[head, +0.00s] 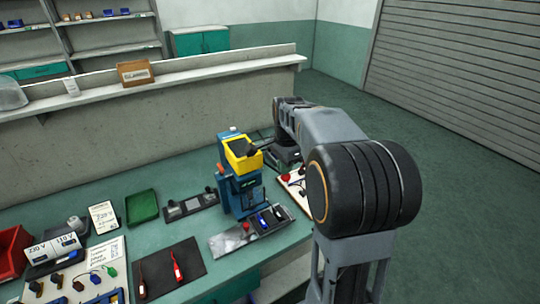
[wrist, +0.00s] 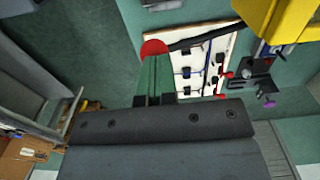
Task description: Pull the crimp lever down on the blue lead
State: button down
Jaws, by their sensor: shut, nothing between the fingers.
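The crimp press (head: 238,185) is a blue stand with a yellow head on the bench; its yellow part also shows in the wrist view (wrist: 290,22). In the wrist view, the dark crimp lever (wrist: 203,42) runs left to a red ball knob (wrist: 153,47). The red knob also shows in the head view (head: 287,177), right of the press. My gripper (wrist: 153,82) is shut and empty, its fingertips close by the knob; I cannot tell if they touch. A blue lead (head: 262,221) appears to lie in the grey tray at the press's foot.
The grey tray (head: 225,243) lies before the press. A white board (wrist: 205,75) with leads lies below the lever. A green tray (head: 141,207), a dark mat (head: 187,258) with red-handled tools and a red bin (head: 10,250) are left. A low wall stands behind.

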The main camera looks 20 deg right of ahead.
jog(key=shift+w+r+p, duration=0.25)
jog(key=shift+r+p, duration=1)
jog(key=shift+r, duration=0.25)
jog(key=shift+w+r+p, duration=0.2)
jog(key=shift+r+p, duration=1)
jog(key=shift+r, duration=0.25)
jog(key=s+a+n+t, duration=0.2)
jog(key=s+a+n, duration=0.3)
jog(key=s+n, duration=0.3)
jog(key=s+a+f+n+t, duration=0.1)
jog(key=s+a+n+t, duration=0.1)
jog(key=s+a+n, duration=0.3)
jog(key=s+n, duration=0.3)
jog(key=shift+a+f+n, duration=0.15)
jog(key=shift+a+n, duration=0.15)
jog(key=shift+n, duration=0.1)
